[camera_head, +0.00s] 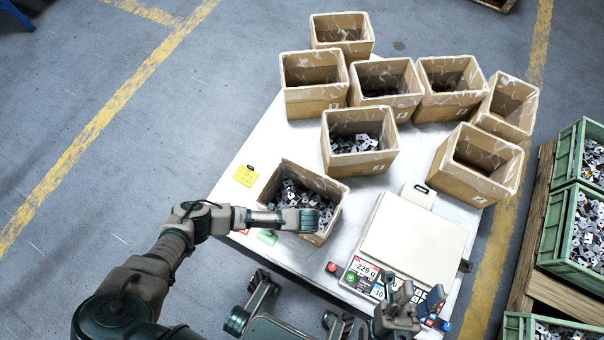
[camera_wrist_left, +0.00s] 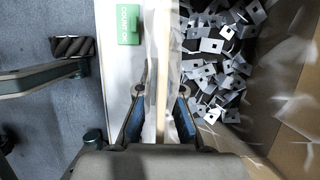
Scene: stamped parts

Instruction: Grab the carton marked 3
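Several open brown cartons stand on the white table, and the small marks on their walls are too small to read, so I cannot tell which is marked 3. The nearest carton (camera_head: 327,226) holds grey stamped parts (camera_wrist_left: 215,65). My left gripper (camera_head: 303,220) is over this carton's near-left wall. In the left wrist view its two fingers (camera_wrist_left: 161,105) are apart, one on each side of the wall's rim (camera_wrist_left: 163,60), with small gaps visible. My right gripper (camera_head: 411,291) is at the scale's front edge, its fingers apart and empty.
A white scale (camera_head: 412,240) with a lit display stands right of the nearest carton. Another carton with parts (camera_head: 375,162) is just behind it. A yellow card (camera_head: 245,176) and a green card (camera_head: 267,237) lie on the table (camera_head: 262,140). Green crates (camera_head: 555,235) stand at right.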

